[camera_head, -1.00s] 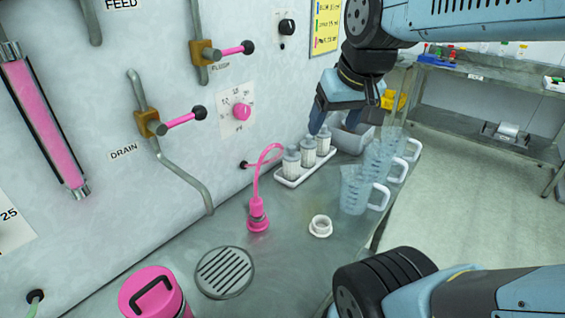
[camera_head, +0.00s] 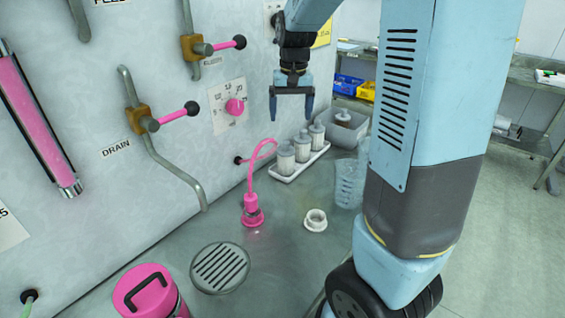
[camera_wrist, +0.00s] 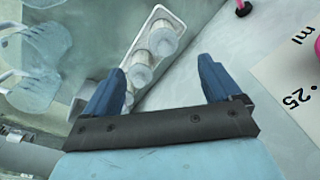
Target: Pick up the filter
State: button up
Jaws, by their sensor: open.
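My gripper (camera_head: 291,108) is open and empty, fingers pointing down, above and apart from the filters. In the wrist view, a filter (camera_wrist: 161,38) shows in the tray, beyond and between the fingers of my gripper (camera_wrist: 160,72). Another filter lies nearer the left finger, which partly hides the lower end of the row.
A pink hose fitting (camera_head: 252,212), a white ring (camera_head: 315,220) and a drain grate (camera_head: 220,267) are nearer. Panel valve handles (camera_head: 178,115) stick out at left.

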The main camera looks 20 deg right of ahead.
aim_at(287, 141)
jog(key=shift+w+f+g, duration=0.3)
jog(key=shift+w+f, duration=0.8)
jog(key=shift+f, duration=0.3)
notch_tip(287, 141, down, 8)
jog(key=shift+r, duration=0.1)
jog(key=shift+s+a+f, duration=0.1)
jog(key=shift+a+f, duration=0.05)
jog(key=shift+f, duration=1.2)
jog(key=shift+s+a+f, duration=0.1)
jog(key=shift+f, duration=1.25)
jog(key=shift+c, duration=0.4)
jog(key=c, duration=1.1)
